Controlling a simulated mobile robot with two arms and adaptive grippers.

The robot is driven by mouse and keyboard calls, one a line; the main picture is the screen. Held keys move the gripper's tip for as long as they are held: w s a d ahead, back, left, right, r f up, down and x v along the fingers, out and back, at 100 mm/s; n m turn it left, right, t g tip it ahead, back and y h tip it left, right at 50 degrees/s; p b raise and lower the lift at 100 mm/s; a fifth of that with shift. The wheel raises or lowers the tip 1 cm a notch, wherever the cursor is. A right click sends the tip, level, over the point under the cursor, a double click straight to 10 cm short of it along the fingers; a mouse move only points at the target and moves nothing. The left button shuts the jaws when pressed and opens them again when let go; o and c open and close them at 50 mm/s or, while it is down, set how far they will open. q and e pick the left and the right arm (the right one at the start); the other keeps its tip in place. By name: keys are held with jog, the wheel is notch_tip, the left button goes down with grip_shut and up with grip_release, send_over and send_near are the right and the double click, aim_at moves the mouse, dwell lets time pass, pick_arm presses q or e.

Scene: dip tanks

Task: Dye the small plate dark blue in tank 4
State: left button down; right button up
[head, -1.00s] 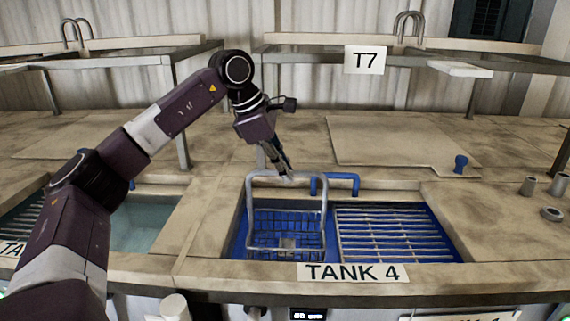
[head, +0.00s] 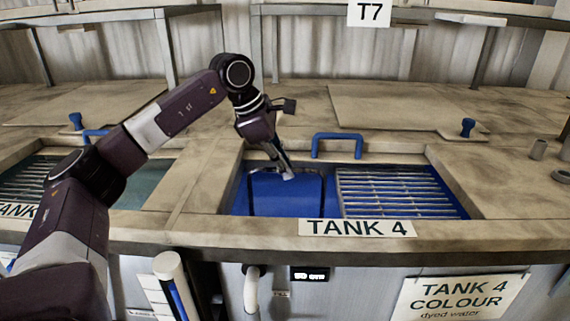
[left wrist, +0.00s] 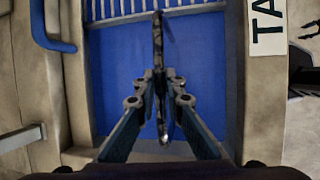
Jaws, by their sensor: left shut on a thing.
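Tank 4 (head: 262,199) holds dark blue liquid in its open left half; its label (head: 357,228) is on the front edge. My left gripper (head: 286,172) points down over that half, low near the liquid. In the left wrist view its fingers (left wrist: 160,98) are shut on the grey bar of the basket handle (left wrist: 158,45). The wire basket below is hidden under the blue liquid, with only a faint dark outline showing. I cannot see the small plate. My right gripper is not in view.
A slatted grating (head: 400,190) fills the tank's right half. A blue handle (head: 337,143) stands behind the tank. Another tank is at the left, under my arm. Small metal pots (head: 539,149) stand at the far right. A T7 sign (head: 369,13) hangs above.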

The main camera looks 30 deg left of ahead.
pick_arm(q)
jog(key=shift+r, duration=0.1)
dwell(0.3)
jog(key=shift+w+d+p, duration=0.2)
jog(key=shift+w+d, duration=0.15)
jog(key=shift+d, duration=0.2)
jog(key=shift+w+d+p, duration=0.2)
jog(key=shift+w+d, duration=0.15)
jog(key=shift+d, duration=0.2)
jog(key=shift+s+a, duration=0.4)
jog(key=shift+a, duration=0.3)
jog(key=shift+s+a, duration=0.45)
jog(key=shift+a, duration=0.2)
jog(key=shift+s+a, duration=0.4)
jog(key=shift+a, duration=0.3)
jog(key=shift+w+d, duration=0.3)
jog(key=shift+d, duration=0.25)
jog(key=shift+w+d, duration=0.3)
jog(key=shift+d, duration=0.1)
